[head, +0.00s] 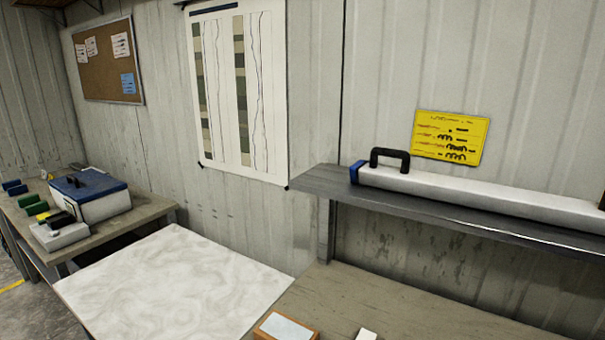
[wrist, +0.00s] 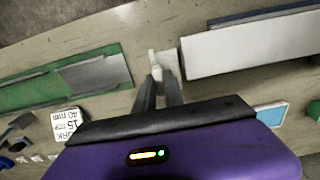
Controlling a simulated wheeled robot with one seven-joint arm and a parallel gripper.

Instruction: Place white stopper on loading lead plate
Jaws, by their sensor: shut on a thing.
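My gripper (wrist: 158,80) shows in the wrist view, its two dark fingers reaching up from the purple body. It is shut on the small white stopper (wrist: 154,60) at the fingertips, and the fingers hide part of it. A pale block (wrist: 168,66) shows right beside the stopper; I cannot tell whether they touch. A grey plate (wrist: 97,75) lies on a green strip to the left of the gripper. I cannot tell for sure that it is the loading lead plate. My gripper is not in the head view.
A long white liner box (wrist: 250,45) lies right of the fingers. A white card with black writing (wrist: 75,122) stands at lower left. In the head view, a shelf (head: 325,187) carries a long white case (head: 480,197). A marbled white tabletop (head: 170,280) is bare.

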